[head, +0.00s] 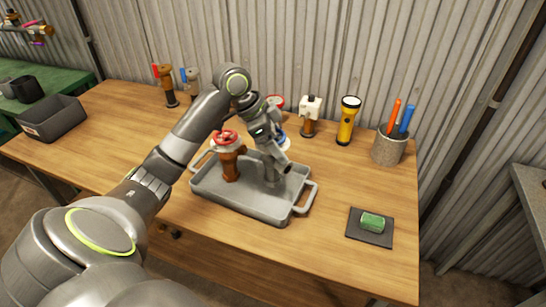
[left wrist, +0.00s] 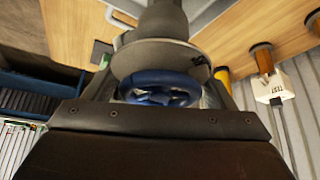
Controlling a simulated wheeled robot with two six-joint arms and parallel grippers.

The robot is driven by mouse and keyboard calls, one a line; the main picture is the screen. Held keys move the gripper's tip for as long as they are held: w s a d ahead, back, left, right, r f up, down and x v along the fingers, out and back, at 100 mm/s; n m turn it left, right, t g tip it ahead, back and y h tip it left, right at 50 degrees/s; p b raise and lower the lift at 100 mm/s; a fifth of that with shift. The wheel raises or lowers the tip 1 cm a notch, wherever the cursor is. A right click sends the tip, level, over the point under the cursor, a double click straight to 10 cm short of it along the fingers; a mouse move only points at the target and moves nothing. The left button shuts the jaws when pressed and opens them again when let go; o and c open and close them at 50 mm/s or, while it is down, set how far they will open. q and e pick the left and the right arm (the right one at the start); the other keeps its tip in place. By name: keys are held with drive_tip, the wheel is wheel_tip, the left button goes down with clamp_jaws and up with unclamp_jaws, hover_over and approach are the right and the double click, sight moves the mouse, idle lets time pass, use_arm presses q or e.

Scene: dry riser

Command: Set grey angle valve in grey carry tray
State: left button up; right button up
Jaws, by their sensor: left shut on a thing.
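The grey angle valve (head: 270,176) is upright over the right part of the grey carry tray (head: 236,203), partly hidden by my gripper. Its base looks at the tray floor; I cannot tell whether it touches. My left gripper (head: 279,150) is shut on the valve from above. In the left wrist view, the valve's blue handwheel (left wrist: 160,90) and grey body (left wrist: 158,55) lie between the fingers. A copper angle valve (head: 230,163) with a red handwheel stands in the tray's left part. My right gripper is not in view.
A white-topped fitting (head: 310,115), yellow flashlight (head: 347,121) and pen cup (head: 389,147) stand behind the tray. Two lever valves (head: 166,86) stand at the back left. A dark bin (head: 52,118) is far left. A green block (head: 372,222) lies on a dark pad at right.

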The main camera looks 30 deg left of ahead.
use_arm(q)
drive_tip(key=shift+f, duration=2.35)
drive_tip(key=o, duration=1.8)
drive_tip(key=v, duration=1.2)
